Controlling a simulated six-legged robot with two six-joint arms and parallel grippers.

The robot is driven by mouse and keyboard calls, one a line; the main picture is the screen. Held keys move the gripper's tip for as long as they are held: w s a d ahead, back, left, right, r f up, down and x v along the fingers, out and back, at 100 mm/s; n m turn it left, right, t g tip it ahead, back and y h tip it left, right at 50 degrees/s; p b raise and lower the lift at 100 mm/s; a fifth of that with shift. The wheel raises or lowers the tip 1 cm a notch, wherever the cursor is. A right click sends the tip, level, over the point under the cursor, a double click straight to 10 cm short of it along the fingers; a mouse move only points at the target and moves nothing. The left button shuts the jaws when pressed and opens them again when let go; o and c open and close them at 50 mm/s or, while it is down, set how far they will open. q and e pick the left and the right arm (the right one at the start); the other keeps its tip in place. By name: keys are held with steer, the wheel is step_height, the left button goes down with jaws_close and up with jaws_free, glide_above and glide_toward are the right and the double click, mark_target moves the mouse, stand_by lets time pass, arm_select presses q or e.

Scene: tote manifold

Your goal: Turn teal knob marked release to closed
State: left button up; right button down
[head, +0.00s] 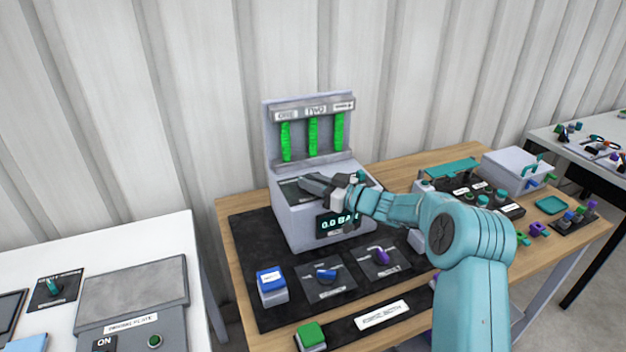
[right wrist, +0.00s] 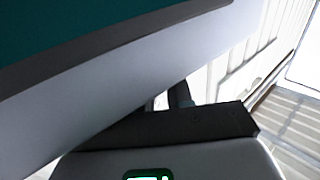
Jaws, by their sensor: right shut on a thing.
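The grey manifold console (head: 304,228) stands on the wooden table, with three green columns in its upright back. A dark plate (head: 290,190) lies on its top ledge. My right gripper (head: 312,184) reaches in from the right over this plate, its dark fingers shut at the ledge. They cover what they hold, which by its place is the teal knob; its marking and pointer are hidden. A display on the console front, reading about 0.0, is partly behind my wrist. In the right wrist view the console edge (right wrist: 185,125) is close and the grip itself is unclear. My left gripper is not in view.
A blue knob (head: 326,274) and a purple knob (head: 381,255) sit on the black mat before the console. A blue button (head: 271,281) and a green button (head: 311,334) stand nearby. A grey box (head: 515,170) and small parts crowd the right side.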

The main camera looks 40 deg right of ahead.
steer(key=shift+r, duration=0.15)
steer(key=c, duration=1.2)
jaws_free()
steer(key=shift+o, duration=0.5)
steer(key=shift+w, duration=0.15)
steer(key=b+v, duration=0.2)
steer(key=v, duration=1.4)
